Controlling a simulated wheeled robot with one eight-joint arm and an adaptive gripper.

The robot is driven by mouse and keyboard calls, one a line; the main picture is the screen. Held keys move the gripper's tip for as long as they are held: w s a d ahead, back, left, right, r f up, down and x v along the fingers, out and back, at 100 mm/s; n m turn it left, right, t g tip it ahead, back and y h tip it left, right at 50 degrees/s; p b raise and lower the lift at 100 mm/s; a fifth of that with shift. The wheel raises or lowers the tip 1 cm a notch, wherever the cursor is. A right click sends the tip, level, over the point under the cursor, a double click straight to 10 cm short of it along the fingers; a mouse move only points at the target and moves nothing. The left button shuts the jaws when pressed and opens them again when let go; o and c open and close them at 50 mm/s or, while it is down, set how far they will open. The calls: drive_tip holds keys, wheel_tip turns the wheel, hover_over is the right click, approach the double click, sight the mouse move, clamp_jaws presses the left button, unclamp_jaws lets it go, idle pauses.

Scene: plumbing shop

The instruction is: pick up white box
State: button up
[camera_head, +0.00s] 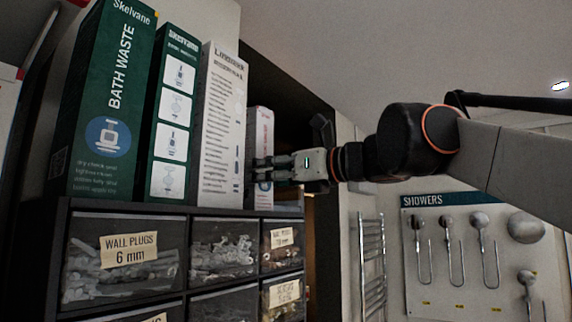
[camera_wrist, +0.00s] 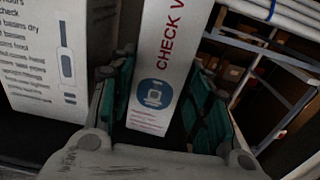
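A narrow white box (camera_head: 263,143) with red lettering stands upright on top of the drawer cabinet, at the right end of a row of boxes. In the wrist view its side reads "CHECK V" in red (camera_wrist: 160,70) above a blue round emblem. My gripper (camera_head: 258,168) reaches it from the right and covers part of its lower half in the head view. In the wrist view the green-padded fingers are apart, one on each side of the box, with gaps showing; no grip is visible. A taller, wider white box (camera_head: 221,125) with dark text stands just left of it.
Two green boxes, a large "BATH WASTE" (camera_head: 105,105) and a slimmer one (camera_head: 172,120), stand further left. The cabinet (camera_head: 180,208) has clear-fronted drawers of wall plugs below. A towel rail (camera_head: 372,265) and a showers board (camera_head: 480,250) are at the right.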

drive_tip(key=shift+c, duration=1.1)
drive_tip(key=shift+w, duration=0.25)
drive_tip(key=shift+s, duration=0.1)
